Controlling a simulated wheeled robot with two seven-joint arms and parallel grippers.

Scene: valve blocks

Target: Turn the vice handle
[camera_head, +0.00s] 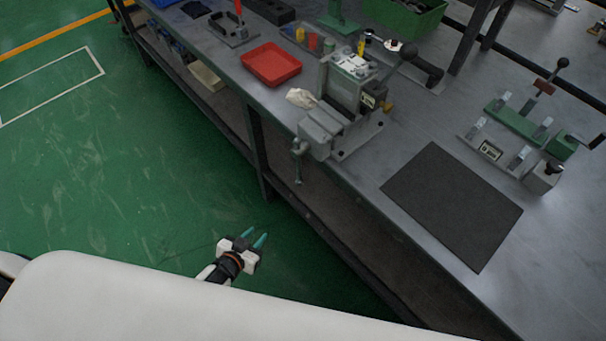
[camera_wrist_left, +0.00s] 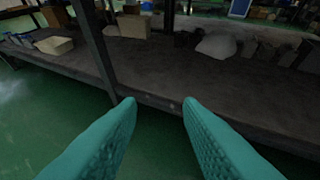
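The grey-green vice (camera_head: 330,122) is mounted at the front edge of the workbench in the head view. Its handle (camera_head: 298,162) hangs down in front of the bench edge. My left gripper (camera_head: 259,241) is below and to the left of the handle in the picture, out in front of the bench and apart from it. Its two teal fingers are spread with nothing between them; the left wrist view shows them too (camera_wrist_left: 160,125). That view faces the lower shelf, and the vice is not in it. My right gripper is not in view.
The workbench (camera_head: 345,230) has a lower shelf (camera_wrist_left: 150,70) and a leg (camera_head: 256,150) left of the handle. A red tray (camera_head: 271,64), a black mat (camera_head: 452,205) and a clamp fixture (camera_head: 520,130) are on top. Green floor (camera_head: 130,170) is open at left.

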